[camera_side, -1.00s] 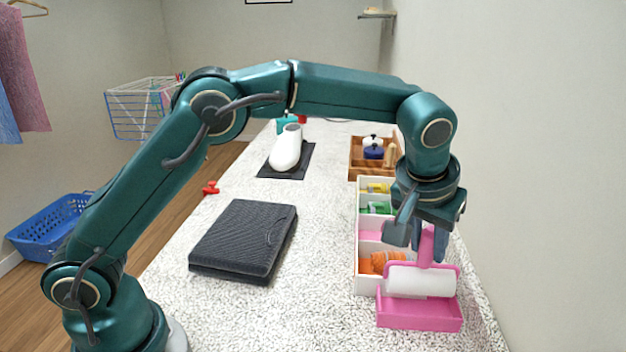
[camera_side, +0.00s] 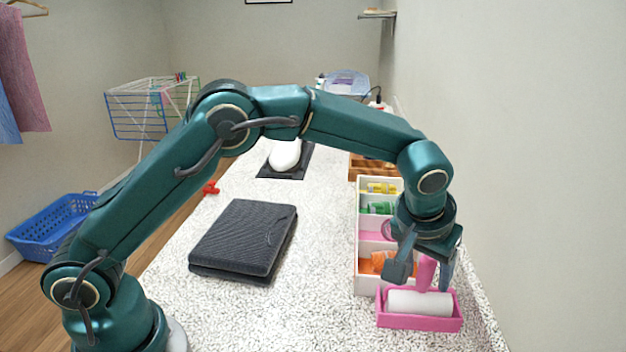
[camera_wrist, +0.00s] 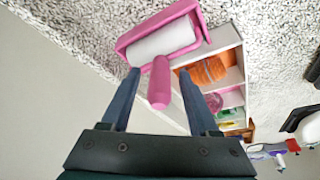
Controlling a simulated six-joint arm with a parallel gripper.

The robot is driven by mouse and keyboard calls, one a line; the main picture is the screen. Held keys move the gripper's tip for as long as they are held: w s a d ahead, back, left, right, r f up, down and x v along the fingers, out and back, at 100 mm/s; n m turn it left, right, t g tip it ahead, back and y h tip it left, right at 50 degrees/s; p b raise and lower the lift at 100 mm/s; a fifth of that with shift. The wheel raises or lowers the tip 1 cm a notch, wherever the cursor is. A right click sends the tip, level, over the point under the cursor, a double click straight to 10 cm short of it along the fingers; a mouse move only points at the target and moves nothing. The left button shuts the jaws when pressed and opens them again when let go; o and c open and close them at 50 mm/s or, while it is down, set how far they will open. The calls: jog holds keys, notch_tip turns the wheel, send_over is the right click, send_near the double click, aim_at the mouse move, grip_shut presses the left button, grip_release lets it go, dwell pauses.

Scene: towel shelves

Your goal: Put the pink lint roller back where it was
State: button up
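The pink lint roller (camera_side: 420,302) has a white cylinder and a pink handle. Its cylinder lies in the pink tray (camera_side: 420,322) at the near end of the white divided box, and the handle sticks up. The wrist view also shows the roller (camera_wrist: 163,40) in the tray (camera_wrist: 122,44). My gripper (camera_side: 431,274) is low over the tray. In the wrist view my gripper (camera_wrist: 158,72) is open, with one finger on each side of the handle and gaps visible on both sides. In the side view the wrist partly hides the handle.
The white divided box (camera_side: 357,235) holds orange, green and yellow items behind the tray. A dark folded case (camera_side: 243,240) lies left on the speckled counter. A white object (camera_side: 285,155) on a dark mat and a wooden crate (camera_side: 365,168) stand farther back. A wall borders the right.

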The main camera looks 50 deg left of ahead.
jog(key=shift+r, duration=0.3)
jog(key=a+v, duration=0.1)
jog(key=v, duration=1.1)
jog(key=s+a+r, duration=0.2)
jog(key=s+a, duration=0.3)
jog(key=s+a+f+m, duration=0.1)
jog(key=s+a+f, duration=0.1)
jog(key=s, duration=0.5)
jog(key=s+a+f+t, duration=0.1)
jog(key=s+a+f, duration=0.2)
jog(key=s+a, duration=0.2)
jog(key=shift+s+f+m+h, duration=0.15)
jog(key=shift+s+m+h, duration=0.25)
jog(key=shift+s, duration=0.5)
